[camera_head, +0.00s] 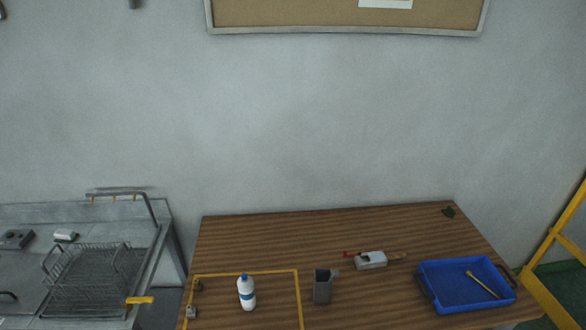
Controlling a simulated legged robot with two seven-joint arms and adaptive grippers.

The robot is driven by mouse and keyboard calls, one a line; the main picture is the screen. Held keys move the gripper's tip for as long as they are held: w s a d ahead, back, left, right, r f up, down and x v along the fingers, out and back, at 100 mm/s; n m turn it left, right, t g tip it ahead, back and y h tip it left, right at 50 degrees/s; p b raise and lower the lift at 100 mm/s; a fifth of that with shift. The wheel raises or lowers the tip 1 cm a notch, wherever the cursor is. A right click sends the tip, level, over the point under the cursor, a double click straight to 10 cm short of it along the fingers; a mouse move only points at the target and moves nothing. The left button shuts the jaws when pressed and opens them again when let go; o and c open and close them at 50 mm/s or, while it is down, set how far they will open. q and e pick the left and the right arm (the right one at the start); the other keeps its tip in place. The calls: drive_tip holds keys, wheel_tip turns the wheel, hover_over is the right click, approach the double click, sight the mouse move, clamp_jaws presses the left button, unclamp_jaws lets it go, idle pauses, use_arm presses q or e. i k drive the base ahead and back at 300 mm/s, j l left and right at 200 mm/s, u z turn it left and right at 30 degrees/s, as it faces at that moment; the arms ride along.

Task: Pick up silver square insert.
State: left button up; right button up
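A small silver-grey block (191,311) sits at the left front edge of the wooden table (380,300), on or beside the yellow outline. It may be the silver square insert, but it is too small to tell. A small dark brownish piece (198,286) lies just behind it. A larger grey-silver block-shaped object (370,260) with red and brown parts lies at the table's middle right. Neither of my grippers is in view.
A white bottle (247,294) stands inside the yellow outline (298,290). A dark grey open container (322,288) stands right of it. A blue tray (460,296) holds a yellow-handled tool (482,284). A sink unit with a wire rack (88,268) is left; a yellow frame (555,238) is right.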

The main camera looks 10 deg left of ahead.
sight(192, 311)
drive_tip(key=u, duration=1.3)
